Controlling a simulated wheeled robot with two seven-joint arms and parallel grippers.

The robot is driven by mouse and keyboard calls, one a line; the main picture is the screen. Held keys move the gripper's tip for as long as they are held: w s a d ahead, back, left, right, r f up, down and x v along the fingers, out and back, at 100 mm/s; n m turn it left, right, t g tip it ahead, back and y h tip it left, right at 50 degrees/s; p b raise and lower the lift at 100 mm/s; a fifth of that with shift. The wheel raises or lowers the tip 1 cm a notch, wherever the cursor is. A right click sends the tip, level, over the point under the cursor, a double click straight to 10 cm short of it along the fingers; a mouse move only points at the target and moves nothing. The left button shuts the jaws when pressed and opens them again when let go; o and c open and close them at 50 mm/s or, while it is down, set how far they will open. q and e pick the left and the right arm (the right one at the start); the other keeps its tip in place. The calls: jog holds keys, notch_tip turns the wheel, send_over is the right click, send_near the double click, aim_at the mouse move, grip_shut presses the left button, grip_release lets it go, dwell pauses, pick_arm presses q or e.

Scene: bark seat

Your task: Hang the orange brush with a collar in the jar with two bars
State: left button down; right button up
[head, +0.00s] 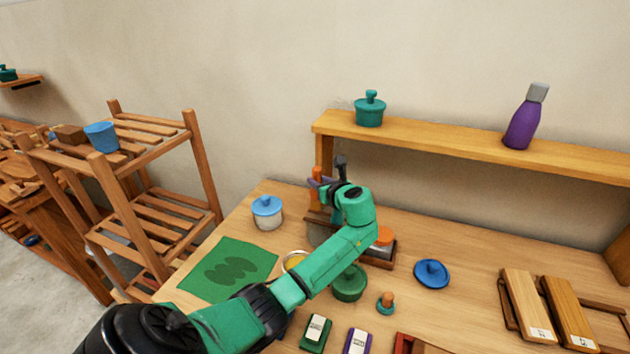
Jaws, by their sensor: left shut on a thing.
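My left gripper (323,183) is shut on the orange brush (318,174), which stands roughly upright at the back of the table. Only the upper orange part of the brush shows clearly; its collar and lower end cannot be made out. A greyish, see-through jar-like vessel (317,235) stands below the gripper, partly behind my left forearm. I cannot make out bars on it, nor whether the brush reaches into it. My right gripper is not in view.
A wooden shelf (440,135) spans behind.

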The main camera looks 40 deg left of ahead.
aim_at(319, 204)
pick_arm(q)
jog(key=f, duration=0.1)
jog(key=a+f+b, duration=0.1)
jog(key=f+b, duration=0.1)
jog(key=shift+w+a+f, duration=0.15)
jog(key=shift+w+f, duration=0.05)
jog(key=shift+w, duration=0.2)
jog(key=shift+w+a+f+b, duration=0.1)
jog(key=shift+a+f+b, duration=0.05)
jog(key=shift+f+b, duration=0.4)
jog(key=shift+a+f+b, duration=0.15)
jog(key=shift+f+b, duration=0.25)
jog(key=shift+b, duration=0.1)
jog(key=f+b, duration=0.1)
jog(key=b, duration=0.1)
jog(key=f+b, duration=0.1)
jog(key=b, duration=0.1)
jog(key=shift+d+f, duration=0.3)
jog(key=shift+d, duration=0.05)
jog(key=shift+a+f, duration=0.1)
jog(key=shift+f, duration=0.45)
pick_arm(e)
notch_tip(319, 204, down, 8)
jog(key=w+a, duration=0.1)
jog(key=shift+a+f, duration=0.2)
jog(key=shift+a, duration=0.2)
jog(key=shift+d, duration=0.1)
pick_arm(q)
jog(key=shift+p, duration=0.3)
